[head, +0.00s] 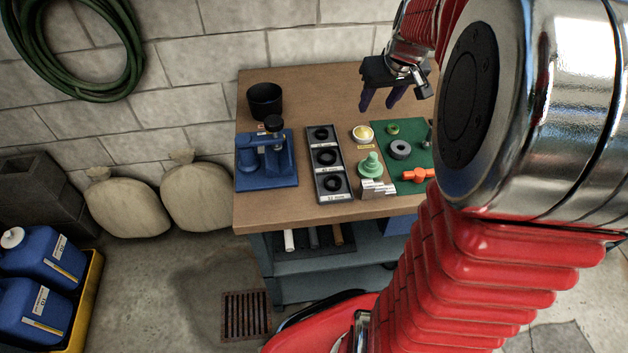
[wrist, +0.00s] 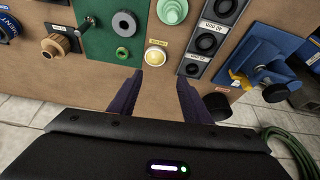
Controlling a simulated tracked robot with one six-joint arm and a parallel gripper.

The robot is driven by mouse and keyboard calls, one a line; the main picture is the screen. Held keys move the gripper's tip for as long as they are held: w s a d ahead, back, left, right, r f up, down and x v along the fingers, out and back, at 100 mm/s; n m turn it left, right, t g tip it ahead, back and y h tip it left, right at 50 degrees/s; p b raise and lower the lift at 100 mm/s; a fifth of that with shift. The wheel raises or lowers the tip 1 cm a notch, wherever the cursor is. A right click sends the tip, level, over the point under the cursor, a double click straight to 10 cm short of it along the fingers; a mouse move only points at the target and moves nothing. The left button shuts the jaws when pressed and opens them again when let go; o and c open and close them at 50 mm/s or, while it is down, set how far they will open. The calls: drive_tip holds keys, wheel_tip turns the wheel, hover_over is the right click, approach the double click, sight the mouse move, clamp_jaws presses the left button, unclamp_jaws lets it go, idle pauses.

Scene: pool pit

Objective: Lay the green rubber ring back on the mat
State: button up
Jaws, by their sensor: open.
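The small green rubber ring (head: 393,128) lies on the green mat (head: 413,134), near its far left corner. It also shows in the wrist view (wrist: 122,52), flat on the mat and left of my fingers. My gripper (head: 380,103) is above the back of the bench, its fingers pointing down. In the wrist view the fingers (wrist: 160,78) are open with nothing between them, apart from the ring. A thick grey ring (head: 400,149) and an orange valve-like piece (head: 416,175) are also on the mat.
A small yellow-filled dish (head: 363,133) sits left of the mat. A pale green stepped piece (head: 371,165) stands in front of it. A tray of black rings (head: 327,177), a blue press (head: 266,165) and a black cup (head: 265,100) stand further left.

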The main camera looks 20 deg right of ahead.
drive_tip(key=s+a+r+n, duration=0.15)
drive_tip(key=s+a, duration=0.25)
drive_tip(key=a, duration=0.4)
drive_tip(key=s+a+r, duration=0.3)
drive_tip(key=a, duration=0.4)
drive_tip(key=s+a+f+t+y, duration=0.1)
drive_tip(key=s+a+f, duration=0.1)
drive_tip(key=s+a, duration=0.8)
drive_tip(key=shift+s+n, duration=0.45)
drive_tip(key=shift+s, duration=0.15)
